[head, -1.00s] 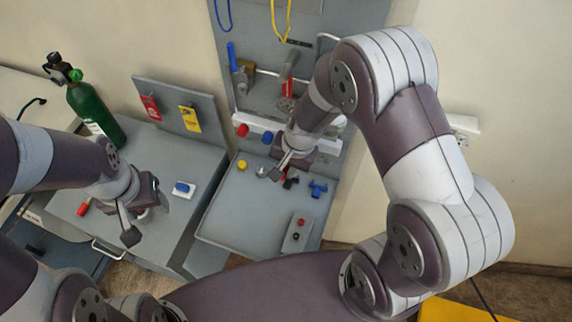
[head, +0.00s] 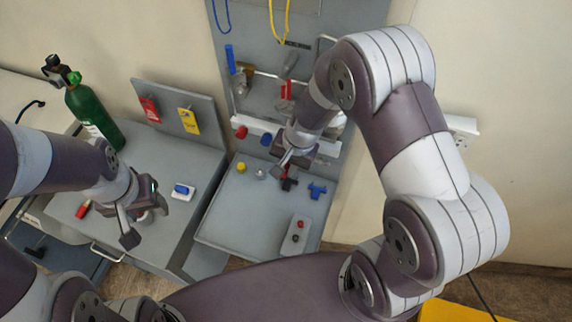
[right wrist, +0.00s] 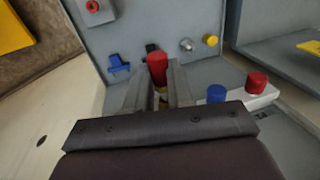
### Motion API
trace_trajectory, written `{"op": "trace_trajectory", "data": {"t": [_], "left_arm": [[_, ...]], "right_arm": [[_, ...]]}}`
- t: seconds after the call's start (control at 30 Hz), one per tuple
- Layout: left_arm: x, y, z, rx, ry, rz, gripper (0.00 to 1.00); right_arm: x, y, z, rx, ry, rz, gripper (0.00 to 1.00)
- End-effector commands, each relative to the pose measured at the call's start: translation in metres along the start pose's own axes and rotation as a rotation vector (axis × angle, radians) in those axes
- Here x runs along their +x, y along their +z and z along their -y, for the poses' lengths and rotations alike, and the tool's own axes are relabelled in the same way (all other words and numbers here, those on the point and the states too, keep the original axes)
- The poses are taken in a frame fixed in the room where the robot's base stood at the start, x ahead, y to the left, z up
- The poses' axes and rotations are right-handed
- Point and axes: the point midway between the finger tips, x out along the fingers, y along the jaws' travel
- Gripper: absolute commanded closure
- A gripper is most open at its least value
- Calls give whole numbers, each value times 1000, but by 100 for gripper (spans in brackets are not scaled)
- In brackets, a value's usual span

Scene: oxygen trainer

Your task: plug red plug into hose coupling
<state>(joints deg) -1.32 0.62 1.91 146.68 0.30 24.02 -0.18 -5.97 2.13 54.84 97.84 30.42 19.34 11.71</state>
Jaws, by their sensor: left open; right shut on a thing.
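My right gripper (right wrist: 157,88) is shut on the red plug (right wrist: 157,66), which stands up between its fingers. In the head view this gripper (head: 286,167) is low over the grey tray, and a dark and red piece shows just below it. I cannot surely identify the hose coupling. A small metal fitting (right wrist: 187,45) stands to the right of the plug in the right wrist view, apart from it; it also shows in the head view (head: 261,173). My left gripper (head: 143,222) is open over the left cabinet, near a pale round thing.
A yellow knob (head: 242,167) and a blue tee-shaped piece (head: 317,190) are on the tray, either side of the right gripper. Red (head: 241,132) and blue (head: 267,138) knobs sit behind. A green cylinder (head: 93,118) stands at the left. The tray's front left is clear.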

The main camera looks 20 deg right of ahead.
Motion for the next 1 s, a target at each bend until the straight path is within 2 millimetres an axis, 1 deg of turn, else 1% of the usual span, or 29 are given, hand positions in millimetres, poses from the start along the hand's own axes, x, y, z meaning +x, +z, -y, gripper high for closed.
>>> {"op": "trace_trajectory", "data": {"t": [1.0], "left_arm": [[0,0,0,0,0,0,43]], "right_arm": [[0,-21,0,0,-1,-2,100]]}}
